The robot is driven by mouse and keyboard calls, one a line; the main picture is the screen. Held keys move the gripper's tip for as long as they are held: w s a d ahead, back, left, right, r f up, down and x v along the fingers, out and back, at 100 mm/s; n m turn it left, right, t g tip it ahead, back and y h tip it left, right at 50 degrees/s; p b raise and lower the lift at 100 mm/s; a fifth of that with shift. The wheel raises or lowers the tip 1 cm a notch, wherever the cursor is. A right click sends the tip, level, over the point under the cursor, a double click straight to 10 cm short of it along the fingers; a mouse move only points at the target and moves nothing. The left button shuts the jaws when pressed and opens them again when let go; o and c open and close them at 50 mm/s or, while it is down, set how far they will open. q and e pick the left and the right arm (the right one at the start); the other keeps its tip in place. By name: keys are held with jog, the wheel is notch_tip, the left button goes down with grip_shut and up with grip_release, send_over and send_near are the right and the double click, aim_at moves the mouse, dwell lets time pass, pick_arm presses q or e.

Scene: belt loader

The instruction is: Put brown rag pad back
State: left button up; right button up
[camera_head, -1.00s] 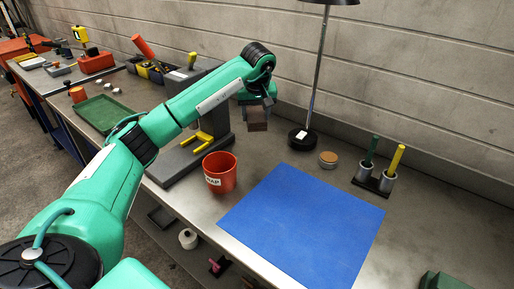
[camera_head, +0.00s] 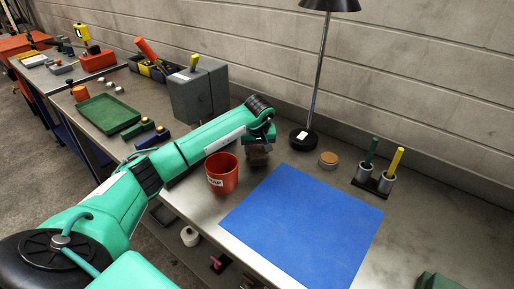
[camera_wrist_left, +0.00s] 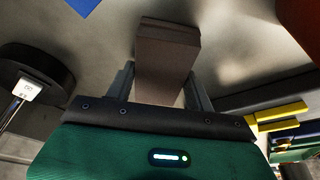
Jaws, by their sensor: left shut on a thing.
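The brown rag pad (camera_head: 257,159) is a small brown block, held low over the bench between the red pot and the lamp base. My left gripper (camera_head: 259,147) points down and is shut on it. In the left wrist view the pad (camera_wrist_left: 166,62) sits between the two fingers of the gripper (camera_wrist_left: 160,88) and sticks out past their tips. I cannot tell whether the pad touches the bench. My right gripper is not in view.
A red labelled pot (camera_head: 221,175) stands just left of the pad. A blue mat (camera_head: 305,220) lies to the right. Behind are a black lamp base (camera_head: 301,140), a round brown-topped tin (camera_head: 328,160) and a holder with green and yellow handles (camera_head: 376,181). A grey block (camera_head: 199,93) stands back left.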

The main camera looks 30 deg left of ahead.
aim_at(258, 156)
pick_arm(q)
jog(key=shift+f, duration=0.15)
jog(key=o, duration=0.9)
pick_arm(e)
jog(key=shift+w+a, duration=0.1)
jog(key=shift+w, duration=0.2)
pick_arm(q)
jog(key=shift+r, duration=0.35)
jog(key=b+v, duration=0.1)
jog(key=v, duration=1)
jog(key=shift+s+r+b, duration=0.1)
jog(key=shift+r+b, duration=0.25)
jog(key=shift+b, duration=0.05)
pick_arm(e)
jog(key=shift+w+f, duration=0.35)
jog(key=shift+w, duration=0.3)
